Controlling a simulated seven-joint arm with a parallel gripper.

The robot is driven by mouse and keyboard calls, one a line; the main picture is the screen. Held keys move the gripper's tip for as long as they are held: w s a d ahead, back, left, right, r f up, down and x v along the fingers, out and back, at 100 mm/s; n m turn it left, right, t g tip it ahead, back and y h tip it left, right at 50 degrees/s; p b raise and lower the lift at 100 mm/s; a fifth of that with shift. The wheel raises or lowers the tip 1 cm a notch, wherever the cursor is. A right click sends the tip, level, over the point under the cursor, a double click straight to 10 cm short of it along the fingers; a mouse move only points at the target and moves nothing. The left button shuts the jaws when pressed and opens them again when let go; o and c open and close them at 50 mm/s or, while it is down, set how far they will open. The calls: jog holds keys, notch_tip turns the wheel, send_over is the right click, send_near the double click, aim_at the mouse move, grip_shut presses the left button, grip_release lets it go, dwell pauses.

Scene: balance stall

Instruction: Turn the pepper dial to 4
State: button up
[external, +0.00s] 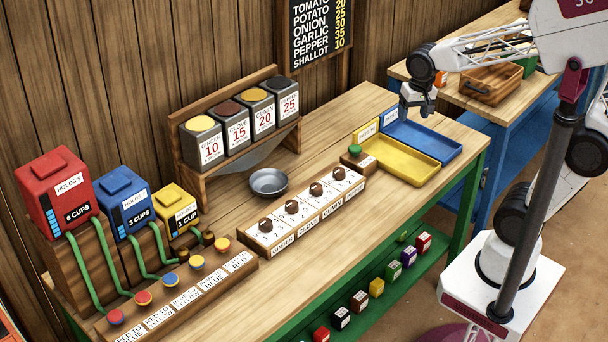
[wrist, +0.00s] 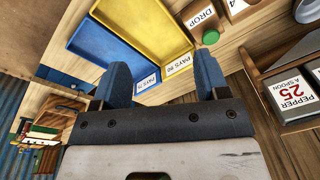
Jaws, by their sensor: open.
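The pepper dial (external: 338,174) is a dark brown knob at the right end of a pale block (external: 305,217) carrying several dials, above a label reading PEPPER. Its exact setting is too small to read. My gripper (external: 420,108) is above the blue tray (external: 440,142) at the far right of the bench, away from the dial. In the wrist view my gripper (wrist: 162,66) has two blue fingers spread wide with nothing between them. Only a corner of a pale block with a 4 (wrist: 262,6) shows at that view's top edge; the knob is not visible there.
A green button (external: 355,150) stands beside the dial block, near the yellow tray (external: 410,160). A metal bowl (external: 268,182) sits behind the dials. A rack holds spice canisters (external: 285,100). Coloured dispensers (external: 120,208) stand at the left.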

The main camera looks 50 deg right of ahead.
jog(key=w+a+f+m+g, duration=0.1)
jog(key=w+a+f+m, duration=0.4)
jog(key=w+a, duration=0.35)
jog(key=m+g, duration=0.1)
jog(key=m, duration=0.3)
send_over(339, 170)
jog(key=f, duration=0.6)
jog(key=shift+d, duration=0.35)
jog(key=shift+w+a+f+m, duration=0.35)
jog(key=shift+a+m, duration=0.15)
jog(key=shift+f, duration=0.15)
jog(key=shift+s+d+f, duration=0.1)
jog(key=shift+s+f, duration=0.1)
jog(key=shift+f, duration=1.7)
jog(key=shift+s+f, duration=0.15)
jog(key=shift+f, duration=1.7)
jog(key=c, duration=0.9)
